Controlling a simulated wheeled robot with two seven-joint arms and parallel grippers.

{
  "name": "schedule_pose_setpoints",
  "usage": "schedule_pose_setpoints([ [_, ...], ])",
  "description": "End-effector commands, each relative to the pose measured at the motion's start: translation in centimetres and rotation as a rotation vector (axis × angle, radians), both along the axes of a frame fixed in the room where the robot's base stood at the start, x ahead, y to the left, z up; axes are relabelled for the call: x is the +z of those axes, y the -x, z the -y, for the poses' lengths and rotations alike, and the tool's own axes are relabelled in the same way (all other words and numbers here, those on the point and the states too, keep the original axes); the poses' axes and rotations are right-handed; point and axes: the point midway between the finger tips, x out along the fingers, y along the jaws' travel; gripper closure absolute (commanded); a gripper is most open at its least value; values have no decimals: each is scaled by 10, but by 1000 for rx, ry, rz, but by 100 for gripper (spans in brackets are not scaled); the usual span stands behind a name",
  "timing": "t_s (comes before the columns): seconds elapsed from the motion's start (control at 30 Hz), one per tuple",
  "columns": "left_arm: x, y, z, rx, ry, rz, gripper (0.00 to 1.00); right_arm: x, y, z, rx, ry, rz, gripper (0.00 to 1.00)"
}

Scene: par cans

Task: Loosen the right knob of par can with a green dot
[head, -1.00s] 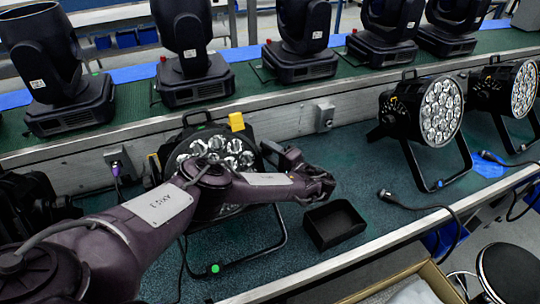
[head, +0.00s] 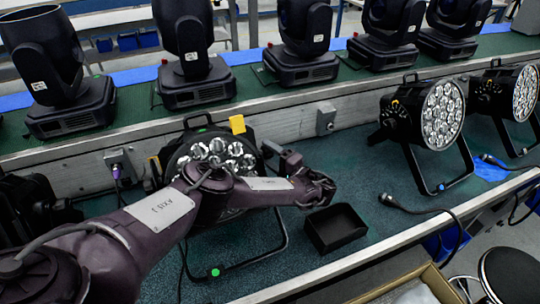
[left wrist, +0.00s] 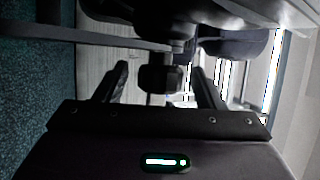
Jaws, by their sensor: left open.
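The par can with the green dot (head: 215,150) stands on the bench at centre-left in the head view, largely covered by my left arm. Its green dot (head: 215,272) is on the front of the stand. My left gripper (head: 274,152) is at the right side of this can, its fingers partly hidden there. In the left wrist view the open gripper (left wrist: 161,82) has one finger on each side of a dark knob (left wrist: 160,79), with visible gaps. The knob is not clear in the head view. My right gripper is not in view.
A black open bin (head: 335,228) sits on the bench right of the stand. Another par can (head: 425,112) with a blue dot stands farther right, with a cable (head: 420,210) before it. Moving-head lights (head: 300,45) line the raised back shelf. Bench between is mostly clear.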

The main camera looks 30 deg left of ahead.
Motion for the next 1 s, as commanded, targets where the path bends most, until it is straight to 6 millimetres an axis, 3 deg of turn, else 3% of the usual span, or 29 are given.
schedule_pose_setpoints([
  [0.17,-2,4,15,-2,1,1,37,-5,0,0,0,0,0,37],
  [0.5,-4,19,66,-1,1,0,37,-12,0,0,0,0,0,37],
  [1.0,-5,22,74,1,0,-1,37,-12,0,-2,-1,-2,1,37],
])
